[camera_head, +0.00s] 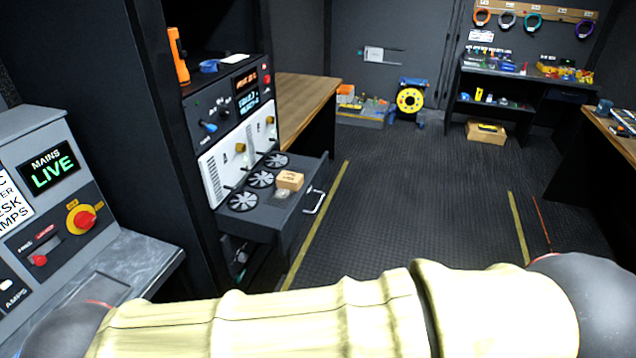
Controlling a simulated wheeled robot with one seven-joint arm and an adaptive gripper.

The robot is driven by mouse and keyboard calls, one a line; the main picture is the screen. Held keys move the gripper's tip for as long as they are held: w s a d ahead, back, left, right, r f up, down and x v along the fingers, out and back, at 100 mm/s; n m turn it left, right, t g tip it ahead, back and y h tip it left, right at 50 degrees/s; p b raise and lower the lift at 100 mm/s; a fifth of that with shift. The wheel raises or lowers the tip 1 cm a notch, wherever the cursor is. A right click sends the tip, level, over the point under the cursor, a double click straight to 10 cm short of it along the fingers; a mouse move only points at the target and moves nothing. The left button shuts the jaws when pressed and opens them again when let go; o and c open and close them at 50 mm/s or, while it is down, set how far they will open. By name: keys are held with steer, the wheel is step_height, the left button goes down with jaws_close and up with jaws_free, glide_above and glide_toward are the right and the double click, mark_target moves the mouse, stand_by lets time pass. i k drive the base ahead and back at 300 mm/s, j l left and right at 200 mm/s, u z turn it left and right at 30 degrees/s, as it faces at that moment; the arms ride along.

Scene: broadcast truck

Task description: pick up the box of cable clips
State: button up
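A small tan box (290,181) sits on the pulled-out drawer (270,218) of the equipment rack, near its right side. It looks like the box of cable clips, but its marking is too small to read. Beside it on the drawer are a small clear round item (281,194) and several dark fan-like discs. My arm in a pale yellow sleeve crosses the bottom of the view, well in front of the drawer. My gripper is out of view.
A control desk (120,262) with a "MAINS LIVE" panel stands at the left. A wooden counter (300,92) lies behind the rack. A yellow cable reel (410,99) and a cardboard box (487,132) are on the floor at the back. The middle floor is clear.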

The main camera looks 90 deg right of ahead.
mark_target(289, 180)
steer(key=z, duration=2.9)
steer(key=i+j+z, duration=0.15)
steer(key=z, duration=0.2)
steer(key=i+j+z, duration=0.1)
steer(key=j+z, duration=0.25)
steer(key=l, duration=0.05)
